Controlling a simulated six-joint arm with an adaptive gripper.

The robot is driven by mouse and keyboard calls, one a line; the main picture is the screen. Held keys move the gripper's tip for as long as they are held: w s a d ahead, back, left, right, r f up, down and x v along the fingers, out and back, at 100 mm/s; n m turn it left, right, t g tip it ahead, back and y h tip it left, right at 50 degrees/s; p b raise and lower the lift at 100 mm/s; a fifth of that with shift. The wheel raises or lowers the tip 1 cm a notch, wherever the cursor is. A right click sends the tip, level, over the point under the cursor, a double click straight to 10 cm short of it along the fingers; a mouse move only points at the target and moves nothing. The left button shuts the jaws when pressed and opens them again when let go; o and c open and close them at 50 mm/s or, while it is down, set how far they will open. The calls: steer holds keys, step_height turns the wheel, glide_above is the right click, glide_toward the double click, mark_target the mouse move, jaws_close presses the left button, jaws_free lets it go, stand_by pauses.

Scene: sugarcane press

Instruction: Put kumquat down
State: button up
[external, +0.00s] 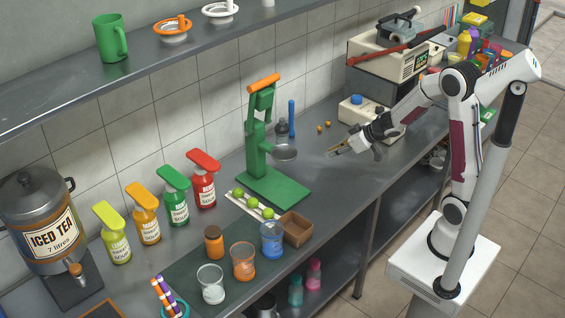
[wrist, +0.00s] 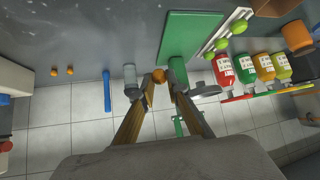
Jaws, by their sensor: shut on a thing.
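My gripper (external: 333,153) is held out over the metal counter, to the right of the green press (external: 262,150). In the wrist view its two fingers (wrist: 159,82) are shut on a small orange kumquat (wrist: 158,75) at their tips. In the external view the held kumquat is too small to make out clearly. Two other kumquats (external: 323,127) lie on the counter near the wall, behind my gripper. They also show at the left of the wrist view (wrist: 62,71).
A blue bottle-like tool (external: 291,118) and a grey shaker (external: 282,128) stand near the wall. Limes on a white tray (external: 236,199), a brown box (external: 297,229), glasses and several syrup bottles (external: 203,180) are left. The counter (external: 335,180) below my gripper is clear.

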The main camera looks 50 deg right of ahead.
steer(key=w+a+f+n+g+y, duration=0.1)
steer(key=w+a+f+n+y, duration=0.1)
steer(key=a, duration=1)
steer(key=w+a+f+n+g+y, duration=0.2)
steer(key=w+a+n, duration=0.2)
steer(key=a, duration=0.9)
steer(key=w+a+f+n+g+y, duration=0.2)
steer(key=w+a+n, duration=0.1)
steer(key=a, duration=1)
steer(key=shift+n, duration=0.5)
steer(key=shift+f, duration=3.1)
steer(key=shift+f, duration=0.1)
steer(key=shift+f, duration=1.8)
